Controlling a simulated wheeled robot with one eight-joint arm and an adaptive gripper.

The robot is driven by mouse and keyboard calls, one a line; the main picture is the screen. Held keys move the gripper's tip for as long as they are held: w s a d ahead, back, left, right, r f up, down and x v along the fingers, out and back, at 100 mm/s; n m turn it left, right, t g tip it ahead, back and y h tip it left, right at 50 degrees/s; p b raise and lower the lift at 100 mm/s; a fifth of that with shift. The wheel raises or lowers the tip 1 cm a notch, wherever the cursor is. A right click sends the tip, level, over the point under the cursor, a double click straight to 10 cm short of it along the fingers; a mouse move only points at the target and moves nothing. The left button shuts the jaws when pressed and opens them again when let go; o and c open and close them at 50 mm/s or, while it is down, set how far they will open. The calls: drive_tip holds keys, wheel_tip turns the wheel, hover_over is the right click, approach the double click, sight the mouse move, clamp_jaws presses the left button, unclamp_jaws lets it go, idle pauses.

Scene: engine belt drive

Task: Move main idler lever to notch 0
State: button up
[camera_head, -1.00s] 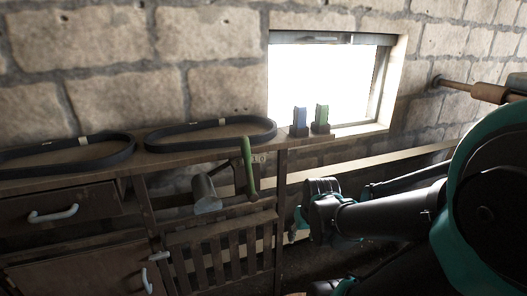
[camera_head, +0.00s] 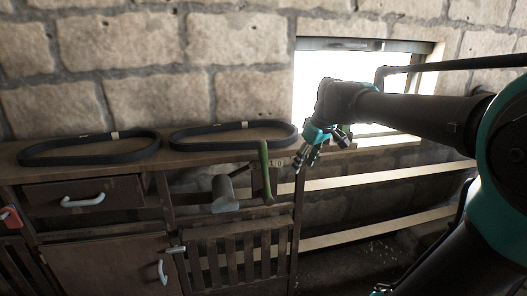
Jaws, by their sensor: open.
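The main idler lever looks to be the green handle (camera_head: 264,172) on the front of the wooden bench, close to upright, with its lower end a little to the right. A small plate (camera_head: 277,164) with the marks 1 and 0 sits just right of its upper part. A grey cylinder (camera_head: 224,193) is left of the lever. My gripper (camera_head: 309,158) is open and empty. In the picture it is right of the lever and the plate, apart from both, with its fingers pointing down.
Two black belts lie on the bench top, one at left (camera_head: 90,149) and one nearer the lever (camera_head: 232,134). A drawer (camera_head: 84,197) and a cabinet door (camera_head: 110,266) are below. A bright window (camera_head: 310,85) is behind my gripper. Wooden rails (camera_head: 390,178) run at right.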

sight(263, 150)
drive_tip(key=a+r+n+g+y, duration=0.1)
drive_tip(key=a+r+n, duration=0.25)
drive_tip(key=r, duration=0.55)
drive_tip(key=a+r+n+y, duration=0.15)
drive_tip(key=a+r, duration=0.25)
drive_tip(key=r, duration=0.5)
drive_tip(key=shift+n+h, duration=0.4)
drive_tip(key=shift+h, duration=0.05)
drive_tip(key=x, duration=1.7)
drive_tip(key=shift+w+d+f, duration=0.1)
drive_tip(key=shift+w+f, duration=0.15)
drive_tip(key=shift+w, duration=0.1)
drive_tip(key=shift+c, duration=0.4)
clamp_jaws()
